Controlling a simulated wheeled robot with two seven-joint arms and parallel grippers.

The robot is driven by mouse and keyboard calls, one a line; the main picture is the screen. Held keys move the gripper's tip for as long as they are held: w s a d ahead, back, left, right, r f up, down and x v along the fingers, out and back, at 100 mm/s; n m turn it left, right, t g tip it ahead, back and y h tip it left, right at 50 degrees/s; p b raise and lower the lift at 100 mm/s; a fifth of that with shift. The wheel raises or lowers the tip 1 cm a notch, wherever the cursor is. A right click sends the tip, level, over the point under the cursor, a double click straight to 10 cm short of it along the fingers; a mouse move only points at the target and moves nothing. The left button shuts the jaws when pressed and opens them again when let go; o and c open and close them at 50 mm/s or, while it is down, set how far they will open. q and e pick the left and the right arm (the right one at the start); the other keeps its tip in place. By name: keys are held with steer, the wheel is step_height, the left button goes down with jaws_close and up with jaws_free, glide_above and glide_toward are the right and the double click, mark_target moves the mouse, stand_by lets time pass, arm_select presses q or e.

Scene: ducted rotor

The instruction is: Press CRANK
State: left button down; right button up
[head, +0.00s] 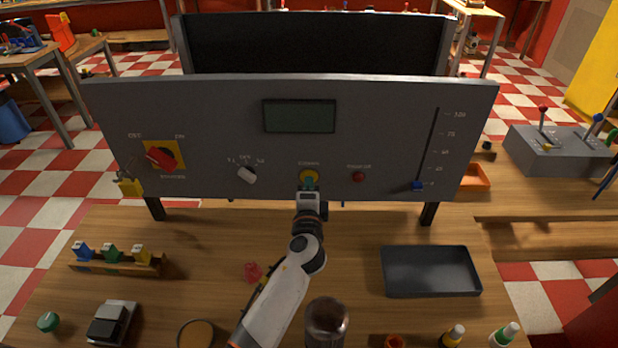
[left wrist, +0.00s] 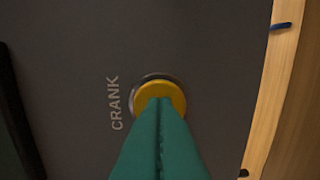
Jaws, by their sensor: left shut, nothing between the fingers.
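The CRANK button is a round yellow button (head: 309,175) low in the middle of the grey upright panel (head: 215,115). In the left wrist view the yellow button (left wrist: 155,90) sits in a metallic ring, with the word CRANK printed beside it. My left gripper (head: 309,186) is at the panel, directly in front of the button. Its green fingers (left wrist: 160,102) are shut together, hold nothing and overlap the button's face, hiding part of it. I cannot tell whether the tips touch it or whether it is pushed in. My right gripper is not in view.
On the panel, a red rotary switch (head: 160,158) and a white knob (head: 247,175) are left of the button. A red button (head: 358,177) and a blue-handled slider (head: 417,185) are to its right. A dark tray (head: 431,292) lies on the table in front.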

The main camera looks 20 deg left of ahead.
arm_select(q)
steer(key=v, duration=0.7)
stand_by(0.6)
stand_by(0.5)
